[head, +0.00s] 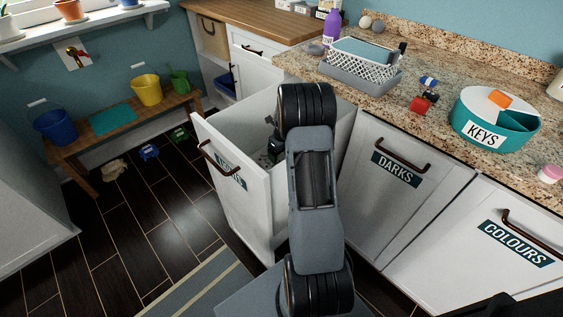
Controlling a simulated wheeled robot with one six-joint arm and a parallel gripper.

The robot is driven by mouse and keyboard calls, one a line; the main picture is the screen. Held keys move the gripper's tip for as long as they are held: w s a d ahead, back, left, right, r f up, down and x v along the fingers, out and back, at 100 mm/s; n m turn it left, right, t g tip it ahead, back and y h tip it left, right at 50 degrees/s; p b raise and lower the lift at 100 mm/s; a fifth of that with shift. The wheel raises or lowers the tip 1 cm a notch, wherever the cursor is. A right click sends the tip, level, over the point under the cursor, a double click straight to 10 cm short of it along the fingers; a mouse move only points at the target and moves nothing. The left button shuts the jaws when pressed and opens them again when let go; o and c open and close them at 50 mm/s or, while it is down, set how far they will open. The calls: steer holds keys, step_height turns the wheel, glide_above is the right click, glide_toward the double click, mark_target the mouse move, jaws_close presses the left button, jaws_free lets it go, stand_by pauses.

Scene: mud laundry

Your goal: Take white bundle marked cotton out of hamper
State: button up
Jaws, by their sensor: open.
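The open pull-out hamper (237,205) stands out from the counter, its front panel bearing a dark label that is hard to read at this angle. My arm reaches over it and hides much of its inside. My gripper (272,152) shows only in part, a small dark shape beside my arm, inside or just over the hamper opening. It is open. I cannot make out a white bundle marked cotton; a small pale patch shows near the gripper, too small to identify.
Closed fronts marked DARKS (396,168) and COLOURS (515,244) are to the right. The granite counter above holds a teal KEYS bowl (474,133) and a grey basket (362,75). A wooden bench (85,150) with buckets is at left.

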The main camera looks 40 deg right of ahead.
steer(key=shift+f, duration=0.25)
stand_by(0.5)
steer(key=shift+c, duration=0.4)
steer(key=c, duration=1.3)
step_height(320, 180, up, 45)
steer(key=p, duration=2.9)
steer(key=shift+f+p, duration=0.2)
steer(key=shift+p, duration=0.2)
steer(key=s+a+b, duration=0.1)
steer(key=s, duration=0.2)
steer(key=s+a+b, duration=0.1)
steer(key=s+a, duration=0.1)
steer(key=s, duration=0.1)
steer(key=s+a+b, duration=0.1)
steer(key=s, duration=0.2)
steer(key=shift+a, duration=0.15)
